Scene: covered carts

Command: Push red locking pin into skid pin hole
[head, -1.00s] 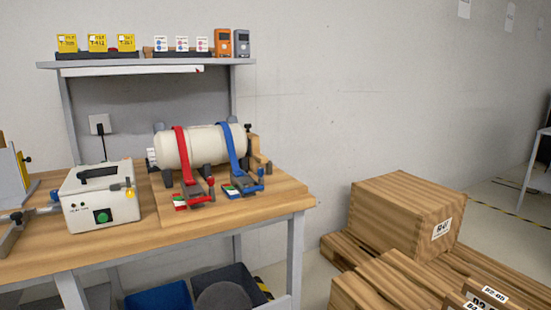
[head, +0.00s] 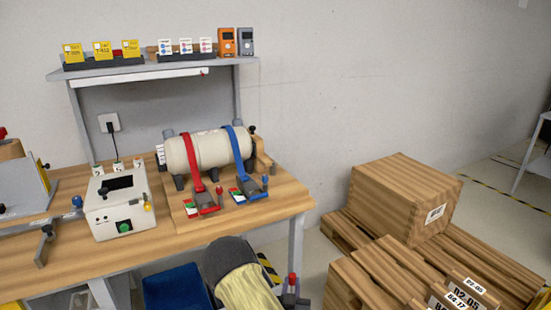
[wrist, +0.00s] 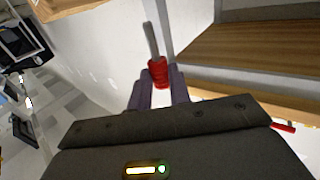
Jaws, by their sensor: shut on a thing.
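The red locking pin (wrist: 158,72) has a red grip and a grey metal shaft. In the wrist view my gripper (wrist: 158,88) is shut on the red grip, and the shaft points away from the jaws, clear of any surface. In the head view the red pin (head: 292,279) shows small at the bottom, at my gripper (head: 291,288), low in front of the bench's right leg. A cream cylinder (head: 210,150) lies strapped on a raised wooden board (head: 285,187) on the bench. I cannot make out the skid pin hole in either view.
A red strap (head: 190,160) and a blue strap (head: 236,150) end in buckles near the board's front. A grey box (head: 105,220) stands left of them. A blue bin (head: 178,288) is below the bench. Wooden crates (head: 400,195) and pallets stand at right.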

